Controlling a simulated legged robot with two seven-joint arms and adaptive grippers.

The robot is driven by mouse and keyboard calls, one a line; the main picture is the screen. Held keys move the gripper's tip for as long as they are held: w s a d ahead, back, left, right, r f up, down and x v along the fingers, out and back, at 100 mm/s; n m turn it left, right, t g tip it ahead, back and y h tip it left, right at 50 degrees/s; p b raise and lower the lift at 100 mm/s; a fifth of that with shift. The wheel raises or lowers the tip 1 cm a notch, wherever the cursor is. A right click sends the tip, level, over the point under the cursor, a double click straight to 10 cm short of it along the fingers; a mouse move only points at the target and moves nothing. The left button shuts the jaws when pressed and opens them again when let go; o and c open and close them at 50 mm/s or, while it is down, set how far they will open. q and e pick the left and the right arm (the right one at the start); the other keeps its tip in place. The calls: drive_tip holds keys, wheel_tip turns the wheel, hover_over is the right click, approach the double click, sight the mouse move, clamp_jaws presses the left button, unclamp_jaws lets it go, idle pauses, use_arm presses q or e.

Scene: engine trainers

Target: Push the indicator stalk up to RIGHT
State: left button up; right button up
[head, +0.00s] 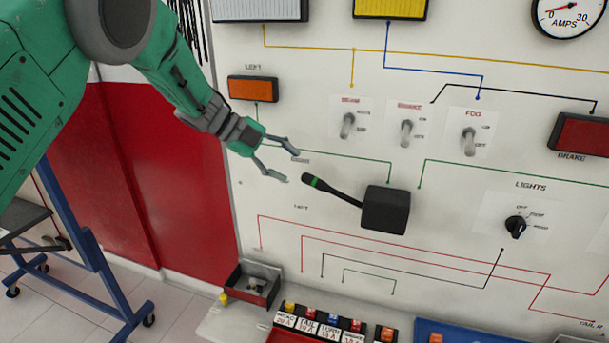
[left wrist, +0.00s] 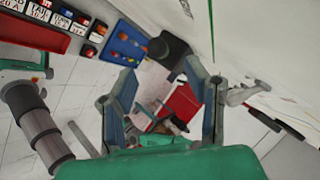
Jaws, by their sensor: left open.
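The indicator stalk (head: 332,190) is a black lever with a green band near its tip. It sticks out to the left from a black box (head: 386,210) on the white panel, its tip slightly raised. A small label sits above the tip, partly by my fingers and too small to read surely; another, seemingly LEFT, is below. My left gripper (head: 289,163) is open and empty, just left of and above the stalk tip, apparently apart from it. My right gripper is not in view.
Three toggle switches, one of them the FOG switch (head: 469,139), sit above the stalk. A LIGHTS knob (head: 516,227) is to the right. A fuse row (head: 330,326) and small bin (head: 252,285) are below.

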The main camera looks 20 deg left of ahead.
use_arm(q)
drive_tip(key=v, duration=0.4)
drive_tip(key=shift+d, duration=0.1)
drive_tip(key=s+d+f+n+t+y+b, duration=0.1)
drive_tip(key=s+f+n+b, duration=0.35)
drive_tip(key=f, duration=0.75)
drive_tip(key=s+d+f+n+t+y+b, duration=0.1)
drive_tip(key=s+f+n+t+b, duration=0.15)
drive_tip(key=f+n, duration=0.65)
drive_tip(key=s+f+n+y+b, duration=0.15)
drive_tip(key=s+f+b, duration=0.25)
drive_tip(key=f, duration=1)
drive_tip(key=s+a+f+n+g+y+b, duration=0.1)
drive_tip(key=s+f+n+g+y+b, duration=0.1)
drive_tip(key=s+f, duration=0.4)
drive_tip(key=s+a+f+n+g+y+b, duration=0.1)
drive_tip(key=s+f+n, duration=0.3)
drive_tip(key=s, duration=1.1)
drive_tip(key=s+a+f+n+g+y+b, duration=0.2)
drive_tip(key=s+f+n+g+y+b, duration=0.1)
drive_tip(key=s+f, duration=0.5)
drive_tip(key=s+b, duration=0.1)
drive_tip(key=s, duration=0.2)
drive_tip(key=shift+g, duration=0.35)
